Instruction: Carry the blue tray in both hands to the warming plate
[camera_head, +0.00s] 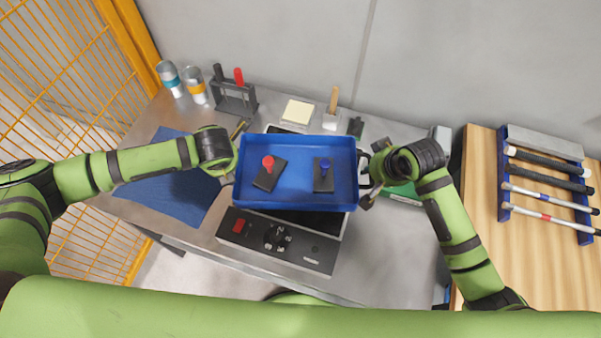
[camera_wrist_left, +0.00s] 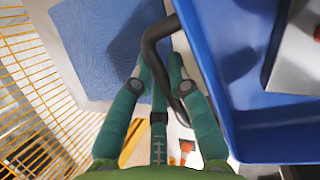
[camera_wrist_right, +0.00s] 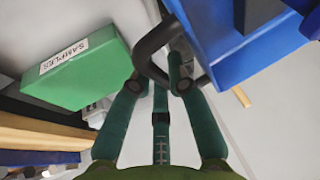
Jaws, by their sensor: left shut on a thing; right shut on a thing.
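The blue tray (camera_head: 297,178) is level, over the warming plate (camera_head: 278,240); its height above the plate is hard to tell. The plate's front panel shows a red switch and a dark knob; the tray hides most of its top. The tray carries two dark blocks, one with a red knob (camera_head: 268,162), one with a blue knob (camera_head: 324,165). My left gripper (camera_head: 229,181) is shut on the tray's left handle (camera_wrist_left: 152,45), a dark loop. My right gripper (camera_head: 368,189) is shut on the right handle (camera_wrist_right: 147,52).
A blue mat (camera_head: 170,195) lies left of the tray. A green box (camera_wrist_right: 75,70) labelled SAMPLES sits close by my right gripper. Jars (camera_head: 196,90), a rack (camera_head: 236,98) and a yellow pad (camera_head: 297,111) stand behind. A wooden bench (camera_head: 495,230) with rods is at the right.

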